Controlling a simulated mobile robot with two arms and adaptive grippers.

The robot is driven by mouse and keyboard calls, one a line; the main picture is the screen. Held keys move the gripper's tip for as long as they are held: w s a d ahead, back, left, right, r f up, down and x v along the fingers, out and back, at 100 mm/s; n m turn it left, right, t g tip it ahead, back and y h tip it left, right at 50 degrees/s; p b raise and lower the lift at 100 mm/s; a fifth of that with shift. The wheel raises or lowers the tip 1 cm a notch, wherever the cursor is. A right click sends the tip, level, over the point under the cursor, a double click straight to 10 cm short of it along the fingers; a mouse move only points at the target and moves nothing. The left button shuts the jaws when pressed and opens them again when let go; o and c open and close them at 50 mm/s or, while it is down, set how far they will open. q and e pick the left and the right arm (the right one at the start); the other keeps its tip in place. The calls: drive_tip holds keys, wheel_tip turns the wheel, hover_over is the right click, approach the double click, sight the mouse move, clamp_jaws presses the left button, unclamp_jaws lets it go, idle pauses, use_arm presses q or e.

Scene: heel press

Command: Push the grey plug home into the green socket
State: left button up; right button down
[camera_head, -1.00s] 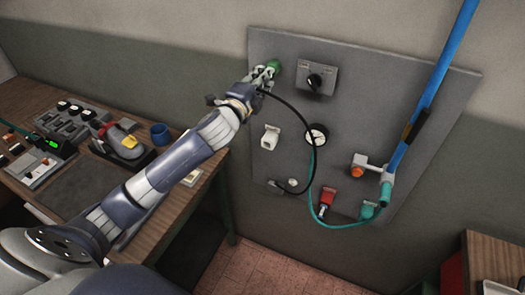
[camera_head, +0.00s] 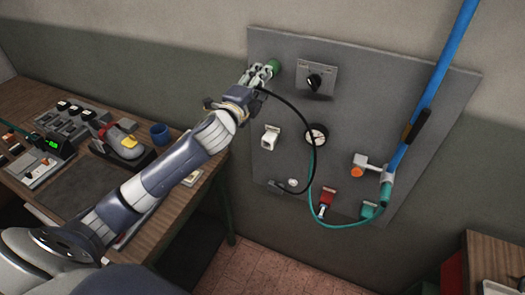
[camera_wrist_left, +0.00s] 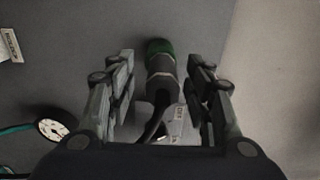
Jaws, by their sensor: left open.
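The green socket (camera_head: 275,66) is at the upper left of the grey wall panel. It also shows at the top middle of the left wrist view (camera_wrist_left: 158,46). The grey plug (camera_wrist_left: 160,68) is lined up with the socket and meets it; I cannot tell how deep it sits. A black cable runs from the plug's rear. My left gripper (camera_head: 262,74) is at the plug, and its fingers hide most of it in the head view. In the wrist view the left gripper (camera_wrist_left: 160,62) is open, one finger on each side of the plug with gaps between. My right gripper is out of view.
A cluttered workbench (camera_head: 70,95) stands at the left.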

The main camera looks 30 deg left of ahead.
use_arm(q)
drive_tip(key=s, duration=1)
drive_tip(key=shift+d, duration=0.15)
